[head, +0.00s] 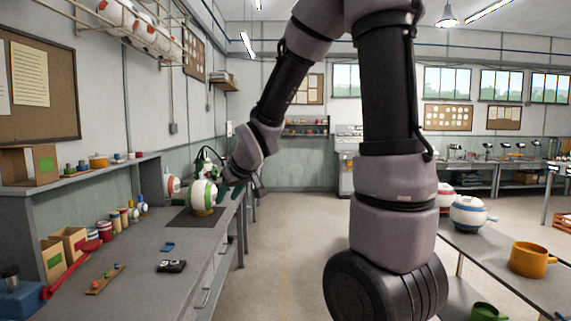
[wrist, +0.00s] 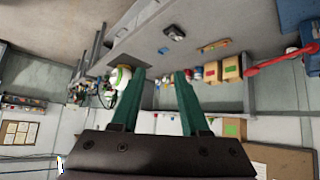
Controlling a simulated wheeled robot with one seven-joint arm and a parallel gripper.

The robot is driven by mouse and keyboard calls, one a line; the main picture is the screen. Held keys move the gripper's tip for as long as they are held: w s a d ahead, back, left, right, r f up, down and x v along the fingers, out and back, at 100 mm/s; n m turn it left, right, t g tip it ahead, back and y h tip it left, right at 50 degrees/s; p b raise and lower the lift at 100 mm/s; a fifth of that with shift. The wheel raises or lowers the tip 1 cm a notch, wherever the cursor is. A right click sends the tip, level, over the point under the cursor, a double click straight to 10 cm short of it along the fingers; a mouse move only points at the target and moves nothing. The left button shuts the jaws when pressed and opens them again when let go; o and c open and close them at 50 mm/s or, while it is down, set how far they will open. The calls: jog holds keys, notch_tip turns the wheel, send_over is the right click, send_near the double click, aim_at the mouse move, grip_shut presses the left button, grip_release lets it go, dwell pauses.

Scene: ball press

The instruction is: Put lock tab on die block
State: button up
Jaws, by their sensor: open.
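A small flat blue piece, seemingly the lock tab (head: 167,247), lies on the grey workbench (head: 140,285). It also shows in the wrist view (wrist: 163,50). A dark block with light round spots on top, seemingly the die block (head: 171,266), lies close to it, apart; it shows in the wrist view (wrist: 176,34) too. My gripper (head: 258,186) is above the bench's right edge, beyond both pieces and well apart from them.
A green-and-white ball (head: 203,194) sits on a yellow ring on a dark mat. Cardboard boxes (head: 68,243), paint jars (head: 104,231), a red-handled tool (head: 72,269) and a wooden strip with pegs (head: 105,279) line the bench's left. The bench right of the block is clear.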

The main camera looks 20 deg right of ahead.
jog(key=s+d+r+m, duration=0.2)
jog(key=s+r, duration=0.2)
jog(key=s, duration=0.3)
jog(key=s+d+r+m+g, duration=0.1)
jog(key=s+d+r+m, duration=0.2)
jog(key=s, duration=0.4)
jog(key=s+d+r+m, duration=0.2)
jog(key=s+d+r, duration=0.1)
jog(key=s, duration=0.5)
jog(key=shift+r+m+g, duration=0.3)
jog(key=shift+r, duration=0.55)
